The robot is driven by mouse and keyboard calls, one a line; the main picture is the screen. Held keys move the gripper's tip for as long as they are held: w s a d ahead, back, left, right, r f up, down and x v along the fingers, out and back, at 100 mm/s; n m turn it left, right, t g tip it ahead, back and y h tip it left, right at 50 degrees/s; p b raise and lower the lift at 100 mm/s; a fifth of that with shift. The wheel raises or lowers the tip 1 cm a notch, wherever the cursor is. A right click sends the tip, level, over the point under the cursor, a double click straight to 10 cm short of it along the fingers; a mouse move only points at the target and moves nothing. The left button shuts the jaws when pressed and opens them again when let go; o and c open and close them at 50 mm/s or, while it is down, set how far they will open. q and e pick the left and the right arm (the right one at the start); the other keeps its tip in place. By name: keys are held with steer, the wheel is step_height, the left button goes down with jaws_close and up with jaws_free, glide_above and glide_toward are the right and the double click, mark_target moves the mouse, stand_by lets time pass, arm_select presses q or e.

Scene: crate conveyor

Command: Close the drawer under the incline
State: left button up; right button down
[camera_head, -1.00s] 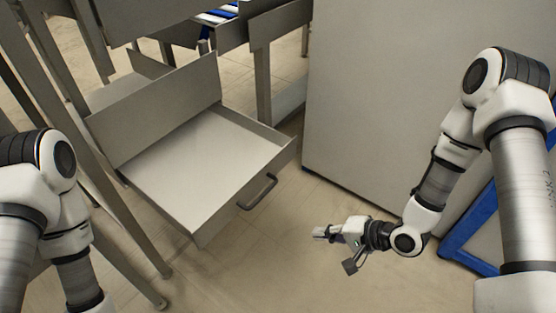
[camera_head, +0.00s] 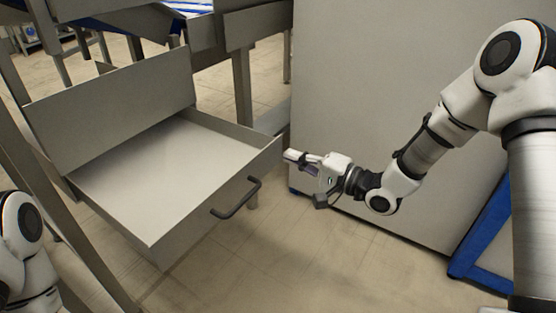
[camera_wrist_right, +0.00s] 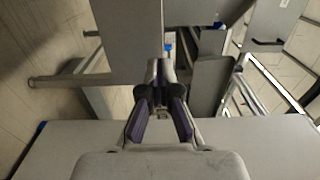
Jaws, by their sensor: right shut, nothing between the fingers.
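The drawer (camera_head: 172,165) is a grey metal tray, pulled far out, with an empty pale bottom in the head view. Its dark bar handle (camera_head: 236,198) is on the front panel. My right gripper (camera_head: 290,155) is just right of the drawer's front right corner, shut and empty, its fingers pointing left. In the head view it looks very close to that corner; I cannot tell whether they touch. In the right wrist view the shut fingers (camera_wrist_right: 160,70) point up the picture, toward grey metal panels. Only part of my left arm shows at the lower left, and its gripper is out of frame.
A large grey cabinet (camera_head: 375,90) stands behind my right arm. Metal legs (camera_head: 243,92) of the frame stand behind the drawer. A blue-edged frame (camera_head: 482,235) is at the lower right. The floor (camera_head: 310,255) before the drawer is clear.

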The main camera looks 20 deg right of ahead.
mark_target(268, 147)
steer(key=b+x, duration=0.1)
steer(key=x, duration=0.3)
steer(key=shift+w+a, duration=0.15)
steer(key=shift+a, duration=0.05)
arm_select(q)
step_height(268, 147, down, 2)
steer(key=shift+f, duration=0.1)
